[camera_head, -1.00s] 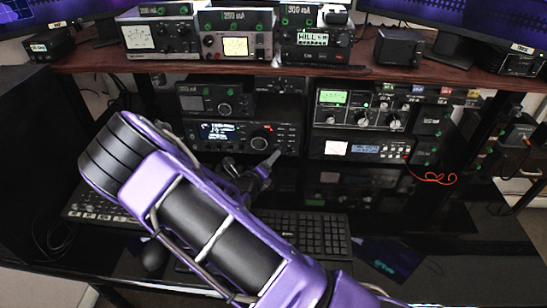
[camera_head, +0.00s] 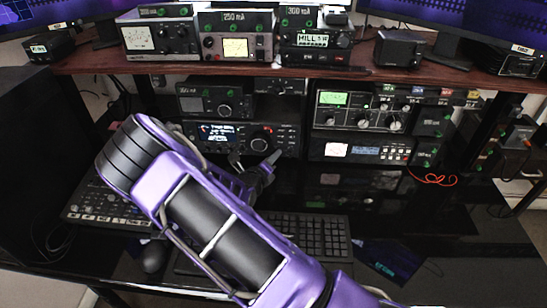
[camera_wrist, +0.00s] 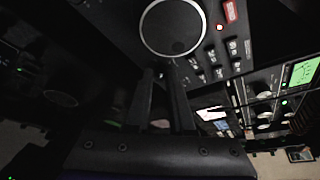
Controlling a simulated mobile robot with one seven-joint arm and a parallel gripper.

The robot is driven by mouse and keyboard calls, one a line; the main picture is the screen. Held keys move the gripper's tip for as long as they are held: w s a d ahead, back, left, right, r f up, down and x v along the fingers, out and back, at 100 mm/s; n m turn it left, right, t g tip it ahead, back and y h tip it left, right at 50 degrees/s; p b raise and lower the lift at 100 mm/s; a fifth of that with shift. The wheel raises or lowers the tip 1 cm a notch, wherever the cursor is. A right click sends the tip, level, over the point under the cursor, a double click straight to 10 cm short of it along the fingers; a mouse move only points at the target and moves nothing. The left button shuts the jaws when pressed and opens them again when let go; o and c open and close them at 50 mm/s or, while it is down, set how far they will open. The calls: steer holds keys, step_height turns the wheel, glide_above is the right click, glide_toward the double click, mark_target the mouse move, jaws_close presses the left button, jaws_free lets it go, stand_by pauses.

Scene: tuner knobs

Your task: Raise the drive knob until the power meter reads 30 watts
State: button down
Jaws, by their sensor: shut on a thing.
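My gripper (camera_head: 272,160) is at the lower front of the black radio (camera_head: 222,134) with the lit display on the middle shelf. In the wrist view its two dark fingers (camera_wrist: 161,74) are close together, tips at the panel just below the large round dial (camera_wrist: 172,26). They are shut on a small knob, taken as the drive knob, which the fingertips almost wholly hide. Several meters show: a green-lit one (camera_head: 333,98), a pale one (camera_head: 336,150), and white-faced ones (camera_head: 139,37) and (camera_head: 236,48) on the top shelf. I cannot tell which is the power meter or read watts.
A keyboard (camera_head: 310,235) and a mouse (camera_head: 155,257) lie on the black desk below my arm. A red cable (camera_head: 435,179) hangs at the right. In the wrist view, panel buttons and a red light (camera_wrist: 220,27) are right of the dial.

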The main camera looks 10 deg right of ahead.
stand_by(0.3)
steer(key=shift+d+r+m+y+p, duration=0.15)
steer(key=shift+m+y+p, duration=0.45)
steer(key=shift+m, duration=0.4)
steer(key=shift+d+m+y+b, duration=0.1)
steer(key=shift+m+y+b, duration=0.5)
steer(key=shift+m+y, duration=0.75)
steer(key=shift+m, duration=0.25)
steer(key=c, duration=0.8)
jaws_free()
steer(key=v, duration=0.8)
steer(key=p+v, duration=0.1)
steer(key=v, duration=0.8)
steer(key=shift+s+a, duration=0.2)
steer(key=shift+a, duration=0.1)
